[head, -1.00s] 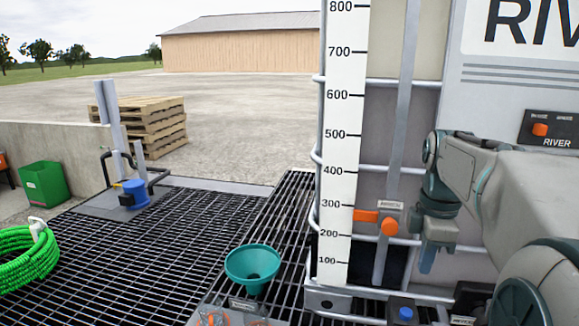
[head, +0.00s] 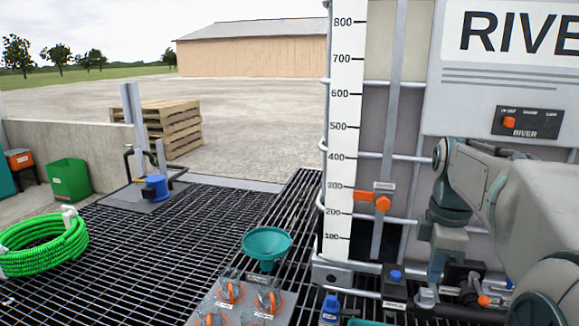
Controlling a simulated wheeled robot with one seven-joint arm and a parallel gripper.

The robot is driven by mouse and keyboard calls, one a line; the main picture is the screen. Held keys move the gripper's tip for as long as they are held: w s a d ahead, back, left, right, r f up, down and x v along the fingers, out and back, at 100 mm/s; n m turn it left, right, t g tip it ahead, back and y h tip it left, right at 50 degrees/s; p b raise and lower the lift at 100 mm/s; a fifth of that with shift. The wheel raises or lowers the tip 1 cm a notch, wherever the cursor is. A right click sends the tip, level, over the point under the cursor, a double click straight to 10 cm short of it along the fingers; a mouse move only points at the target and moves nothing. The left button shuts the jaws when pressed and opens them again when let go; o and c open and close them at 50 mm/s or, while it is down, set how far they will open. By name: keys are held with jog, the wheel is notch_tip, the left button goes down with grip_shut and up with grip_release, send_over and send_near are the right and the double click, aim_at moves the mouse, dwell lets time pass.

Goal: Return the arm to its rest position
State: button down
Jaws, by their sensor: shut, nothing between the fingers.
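My arm comes in from the right side of the head view, bent at the elbow, in front of the tote. My gripper (head: 436,268) hangs down at the wrist end with its blue-grey fingers together and nothing held. It is to the right of the tote's orange float marker (head: 382,203) and above the black and blue fittings at the tote's foot. The fingertips are small here, and I cannot tell how close they are to the fittings behind them.
The tote (head: 470,100) with its white scale (head: 343,150) fills the right side. A teal funnel (head: 267,244) stands above a grey panel with orange-handled valves (head: 230,293). A coiled green hose (head: 45,245) lies left on the black grating. A blue-capped fitting (head: 396,275) stands below the gripper's left.

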jog(key=s+a+f+m+t, duration=0.2)
jog(key=s+a+f+m, duration=0.9)
jog(key=m, duration=0.3)
jog(key=shift+s+a+f+m+t, duration=0.15)
jog(key=shift+s+a+m+t, duration=0.2)
jog(key=shift+s, duration=0.2)
dwell(0.3)
